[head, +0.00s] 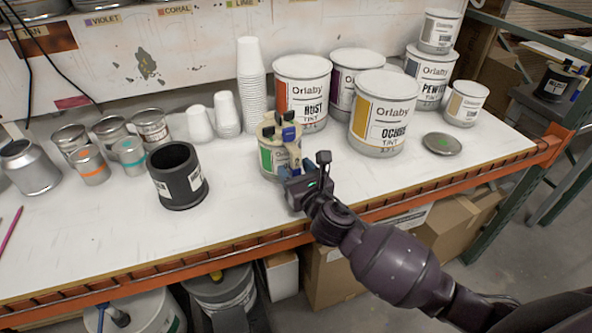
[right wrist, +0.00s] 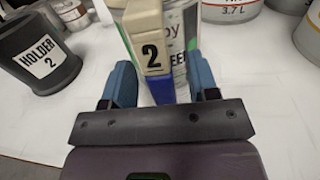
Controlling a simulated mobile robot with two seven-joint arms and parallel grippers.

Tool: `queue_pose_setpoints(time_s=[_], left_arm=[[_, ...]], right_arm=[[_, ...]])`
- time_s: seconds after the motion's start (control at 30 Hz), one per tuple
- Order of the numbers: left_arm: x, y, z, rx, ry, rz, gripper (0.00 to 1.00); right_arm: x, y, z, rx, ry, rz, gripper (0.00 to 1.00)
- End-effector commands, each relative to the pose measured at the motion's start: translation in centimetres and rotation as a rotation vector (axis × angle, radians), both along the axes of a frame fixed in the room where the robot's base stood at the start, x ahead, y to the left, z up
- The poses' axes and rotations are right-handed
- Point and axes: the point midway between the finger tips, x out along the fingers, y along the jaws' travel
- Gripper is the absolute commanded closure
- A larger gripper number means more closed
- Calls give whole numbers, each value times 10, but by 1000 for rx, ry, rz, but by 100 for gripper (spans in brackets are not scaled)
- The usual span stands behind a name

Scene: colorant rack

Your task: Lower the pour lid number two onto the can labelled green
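The can labelled green (head: 272,161) stands on the bench in front of the paper cups. The cream pour lid number two (head: 268,127) is on its top and looks level, though the exact contact is hard to see. In the right wrist view the lid's handle (right wrist: 151,45) carries a "2", with a blue tab below it. The can's label (right wrist: 186,40) shows behind the handle, partly hidden. My right gripper (head: 293,172) is at the can's front right. Its blue fingers (right wrist: 161,88) stand on both sides of the handle, with gaps on each side. My left gripper is not in view.
The dark holder 2 (head: 181,188) stands empty left of the can and also shows in the right wrist view (right wrist: 38,55). Large paint cans (head: 380,125) stand close on the right. Small tins (head: 92,167) stand at left. The front bench strip is clear.

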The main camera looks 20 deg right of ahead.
Motion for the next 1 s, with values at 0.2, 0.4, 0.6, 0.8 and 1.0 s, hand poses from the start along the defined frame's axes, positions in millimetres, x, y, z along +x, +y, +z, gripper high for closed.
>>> queue_pose_setpoints(time_s=[0.2, 0.4, 0.6, 0.8, 1.0], left_arm=[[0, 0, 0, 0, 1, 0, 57], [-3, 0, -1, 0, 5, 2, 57], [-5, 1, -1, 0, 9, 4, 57], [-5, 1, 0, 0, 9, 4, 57], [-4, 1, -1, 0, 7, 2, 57]], right_arm=[[0, 0, -1, 0, 1, 0, 45], [-9, -1, -1, 0, 2, 0, 45], [-41, -6, -1, 0, 3, 1, 45], [-77, -10, -1, 1, 3, 0, 45], [-100, -13, -1, 0, 2, 0, 45]])
